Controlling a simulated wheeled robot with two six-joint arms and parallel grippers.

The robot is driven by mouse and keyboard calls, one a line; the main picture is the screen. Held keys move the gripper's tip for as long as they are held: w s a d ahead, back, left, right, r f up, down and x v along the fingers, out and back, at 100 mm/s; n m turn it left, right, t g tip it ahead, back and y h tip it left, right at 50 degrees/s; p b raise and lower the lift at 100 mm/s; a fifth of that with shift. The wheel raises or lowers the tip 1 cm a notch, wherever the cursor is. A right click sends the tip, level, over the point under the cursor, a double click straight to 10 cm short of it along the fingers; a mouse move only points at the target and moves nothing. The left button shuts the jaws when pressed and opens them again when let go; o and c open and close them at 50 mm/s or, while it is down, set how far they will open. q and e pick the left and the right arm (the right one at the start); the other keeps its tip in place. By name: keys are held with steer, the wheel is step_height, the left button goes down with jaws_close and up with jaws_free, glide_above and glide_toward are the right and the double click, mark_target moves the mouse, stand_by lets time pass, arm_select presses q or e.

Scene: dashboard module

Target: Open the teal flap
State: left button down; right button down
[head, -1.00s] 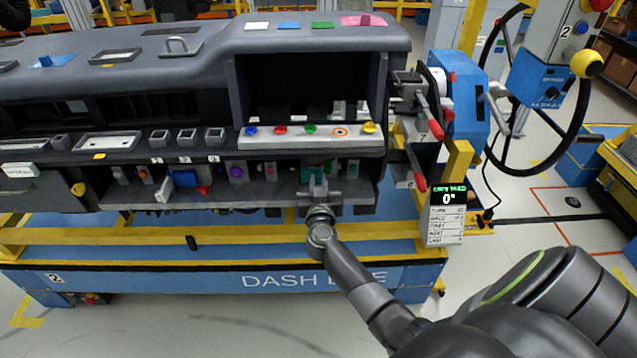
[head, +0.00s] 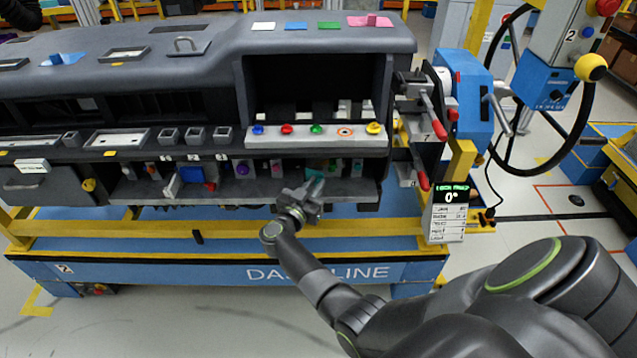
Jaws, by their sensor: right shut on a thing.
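The teal flap (head: 316,176) is a small teal piece in the lower shelf of the dashboard module (head: 130,78), right of centre. It is mostly hidden behind my right gripper. My right gripper (head: 314,188) reaches in from the lower right and is shut on the teal flap at the shelf's front. Its fingers point up and to the right. How far the flap is swung cannot be told. My left gripper is not in view.
A strip with several coloured knobs (head: 280,140) hangs just above the lower shelf. Red-tipped levers (head: 438,128) and a steering wheel (head: 578,126) stand to the right. A blue and yellow rail (head: 215,270) runs below; the floor in front is open.

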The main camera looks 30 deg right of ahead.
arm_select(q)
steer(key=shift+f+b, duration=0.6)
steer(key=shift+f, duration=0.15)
arm_select(e)
steer(key=shift+w+a+f+m+g+h, duration=0.1)
steer(key=shift+a+m+g+h, duration=0.25)
steer(key=shift+m+g, duration=0.25)
steer(key=shift+a+m+g+h, duration=0.2)
steer(key=shift+m+g+h, duration=0.2)
steer(key=shift+g, duration=0.4)
steer(key=c, duration=1.4)
jaws_free()
steer(key=shift+o, duration=0.2)
steer(key=shift+a, duration=0.1)
